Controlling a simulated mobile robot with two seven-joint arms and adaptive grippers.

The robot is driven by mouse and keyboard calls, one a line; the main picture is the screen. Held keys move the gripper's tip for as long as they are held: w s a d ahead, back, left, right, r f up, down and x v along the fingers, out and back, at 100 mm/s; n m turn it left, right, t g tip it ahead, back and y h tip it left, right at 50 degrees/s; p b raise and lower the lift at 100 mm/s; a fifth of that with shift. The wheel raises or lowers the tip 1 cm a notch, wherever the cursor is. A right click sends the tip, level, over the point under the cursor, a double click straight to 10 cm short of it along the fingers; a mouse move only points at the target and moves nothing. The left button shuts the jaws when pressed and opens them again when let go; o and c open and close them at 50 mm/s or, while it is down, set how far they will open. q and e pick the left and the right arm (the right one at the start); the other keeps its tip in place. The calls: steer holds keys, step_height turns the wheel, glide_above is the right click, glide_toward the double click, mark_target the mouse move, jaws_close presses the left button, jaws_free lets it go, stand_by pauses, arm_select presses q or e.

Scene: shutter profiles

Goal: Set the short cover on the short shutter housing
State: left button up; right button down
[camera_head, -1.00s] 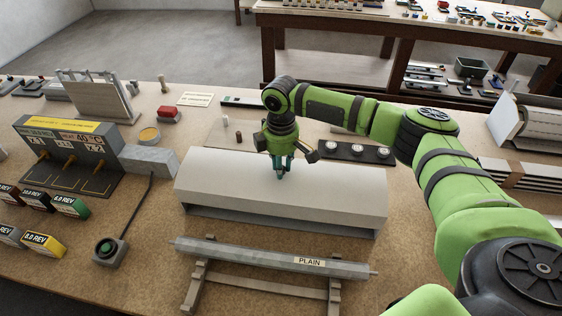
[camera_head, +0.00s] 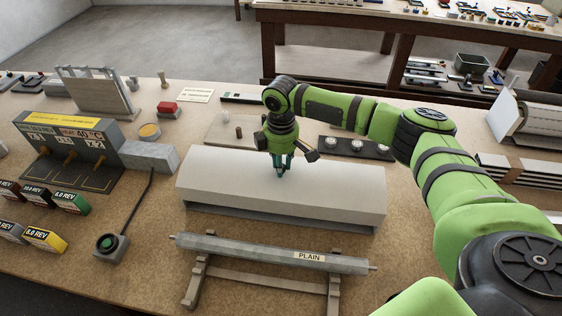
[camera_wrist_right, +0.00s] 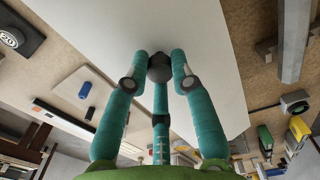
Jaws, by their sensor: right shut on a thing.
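A long off-white cover (camera_head: 230,172) with a sloped front lies lengthwise across the middle of the bench. My right gripper (camera_head: 280,170) is above its top, pointing down. In the right wrist view my gripper's teal fingers (camera_wrist_right: 160,82) are closed around a dark round knob (camera_wrist_right: 160,67) on the white top (camera_wrist_right: 190,30). A shadowed grey strip shows below the cover's front edge. I cannot tell whether the cover rests on a housing or is held just above it; no separate short housing is clearly seen. My left gripper is not in view.
A roller labelled PLAIN (camera_head: 265,250) lies on a wooden stand (camera_head: 200,283) in front of the cover. A grey block (camera_head: 150,157) and push-button box (camera_head: 108,246) are close on the left. A dark strip with round dials (camera_head: 357,147) lies behind.

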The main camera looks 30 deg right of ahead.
steer(key=shift+s+f, duration=0.1)
steer(key=shift+f, duration=0.05)
steer(key=c, duration=1)
jaws_free()
steer(key=shift+f, duration=0.1)
step_height(320, 180, up, 12)
steer(key=shift+r, duration=0.1)
